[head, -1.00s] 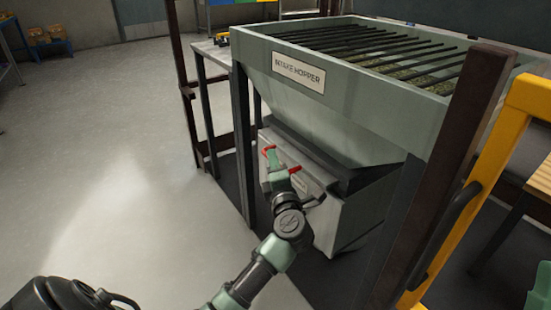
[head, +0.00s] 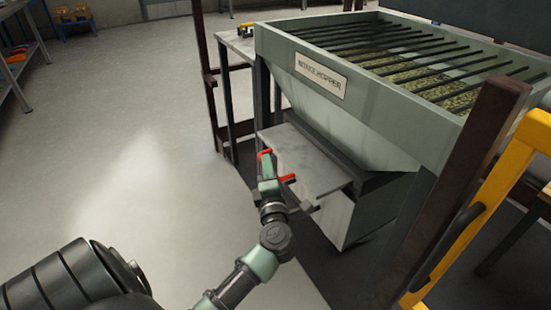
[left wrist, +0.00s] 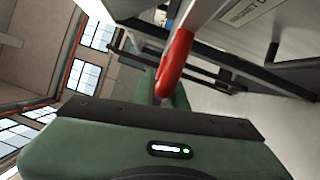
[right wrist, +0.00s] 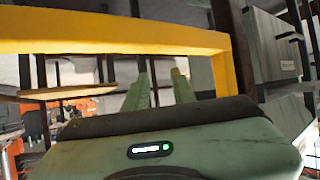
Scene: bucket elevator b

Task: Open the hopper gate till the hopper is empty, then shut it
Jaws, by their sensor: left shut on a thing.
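The green-grey intake hopper (head: 345,125) stands at the centre right under a dark bar grate, with greenish grain (head: 452,98) showing between the bars. Low on its near side, a flat grey gate plate (head: 308,163) juts out with a red handle (head: 287,178). My left gripper (head: 267,168) is shut on this handle, outside the plate's edge. The red handle (left wrist: 176,60) also runs between the fingers in the left wrist view. My right gripper (right wrist: 160,88) has its fingers apart and empty, in the right wrist view only. The hopper's outlet is hidden.
A yellow frame (head: 485,205) and a brown post (head: 455,195) stand close at the right. The yellow bar (right wrist: 120,35) crosses just beyond my right gripper.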

